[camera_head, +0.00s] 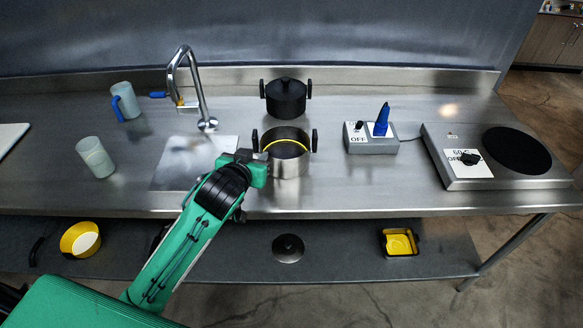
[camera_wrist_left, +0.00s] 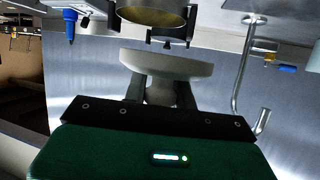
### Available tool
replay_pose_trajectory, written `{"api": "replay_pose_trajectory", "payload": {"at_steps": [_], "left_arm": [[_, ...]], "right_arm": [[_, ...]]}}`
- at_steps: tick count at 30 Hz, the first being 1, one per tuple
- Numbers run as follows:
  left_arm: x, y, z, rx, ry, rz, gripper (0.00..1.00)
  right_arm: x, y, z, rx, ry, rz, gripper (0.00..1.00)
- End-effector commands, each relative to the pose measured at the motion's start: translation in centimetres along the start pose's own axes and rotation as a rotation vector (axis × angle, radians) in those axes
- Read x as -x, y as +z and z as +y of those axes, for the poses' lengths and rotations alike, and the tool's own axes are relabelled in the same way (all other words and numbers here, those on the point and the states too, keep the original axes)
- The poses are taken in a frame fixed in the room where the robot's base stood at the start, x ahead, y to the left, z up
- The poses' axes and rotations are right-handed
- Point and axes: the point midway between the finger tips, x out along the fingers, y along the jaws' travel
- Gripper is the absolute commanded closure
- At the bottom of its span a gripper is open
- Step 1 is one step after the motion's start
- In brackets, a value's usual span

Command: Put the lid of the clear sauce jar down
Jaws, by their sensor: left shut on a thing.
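My left gripper (camera_head: 262,170) is over the counter, close to the left side of the open steel pot. In the left wrist view my left gripper (camera_wrist_left: 165,90) is shut on a pale round, disc-like thing (camera_wrist_left: 165,65), which looks like the lid, held by a narrow stem. In the head view the lid is not clearly visible at the gripper. A frosted, handleless vessel (camera_head: 95,157) stands open at the left of the counter; I cannot tell if it is the sauce jar. My right gripper is not in view.
The steel pot (camera_head: 290,170) has black handles and a yellow ring inside. A lidded black pot (camera_head: 286,98) stands behind it. A blue-handled mug (camera_head: 125,101), faucet (camera_head: 197,90), switch box (camera_head: 372,145) and hot plate (camera_head: 500,180) surround it. The front counter at right is clear.

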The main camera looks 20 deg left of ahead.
Motion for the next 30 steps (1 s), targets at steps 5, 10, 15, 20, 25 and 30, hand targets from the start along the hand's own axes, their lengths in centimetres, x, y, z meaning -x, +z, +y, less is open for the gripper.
{"api": "replay_pose_trajectory", "payload": {"at_steps": [5, 10, 15, 20, 25, 30], "left_arm": [[-4.0, -3.0, -0.6, 0.007, 0.025, 0.006, 0.94], [-5.6, -4.9, -0.8, 0.008, 0.049, 0.007, 0.94], [-6.5, -4.0, -0.8, 0.008, 0.056, 0.001, 0.94], [-8.0, -0.2, -0.7, 0.007, 0.055, -0.003, 0.94], [-9.7, 4.1, -0.5, 0.008, 0.056, -0.002, 0.94], [-11.2, 7.6, -0.4, 0.008, 0.055, 0.001, 0.94]], "right_arm": [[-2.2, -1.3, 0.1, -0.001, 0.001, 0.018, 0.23], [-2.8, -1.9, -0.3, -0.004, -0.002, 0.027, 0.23], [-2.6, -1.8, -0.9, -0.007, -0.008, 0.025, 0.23], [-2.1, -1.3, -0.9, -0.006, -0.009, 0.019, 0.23], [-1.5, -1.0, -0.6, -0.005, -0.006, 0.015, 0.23], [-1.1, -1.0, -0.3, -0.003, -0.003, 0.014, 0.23]]}}
